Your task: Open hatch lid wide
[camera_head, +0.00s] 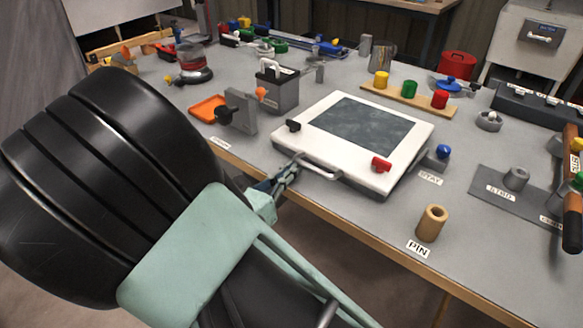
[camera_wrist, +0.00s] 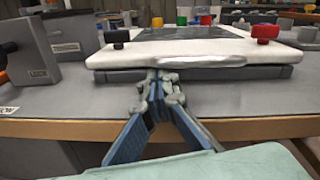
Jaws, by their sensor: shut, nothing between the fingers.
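The hatch lid (camera_head: 330,110) is a white frame with a dark window, lying flat and shut on a dark base on the bench. A pale bar handle (camera_head: 319,172) runs along its front edge; it also shows in the wrist view (camera_wrist: 200,62). A black knob (camera_head: 293,125) sits at the lid's left corner and a red knob (camera_head: 381,164) at its right front. My gripper (camera_head: 292,168) is shut and empty at the left end of the handle. In the wrist view my gripper (camera_wrist: 158,82) is just below the handle; whether they touch is unclear.
Left of the lid stand a grey bracket (camera_head: 237,108) and a grey box (camera_head: 277,88). Right of it are a blue-knobbed piece (camera_head: 443,153) labelled STAY and a tan cylinder (camera_head: 431,223) labelled PIN. A board with coloured cylinders (camera_head: 409,97) lies behind.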

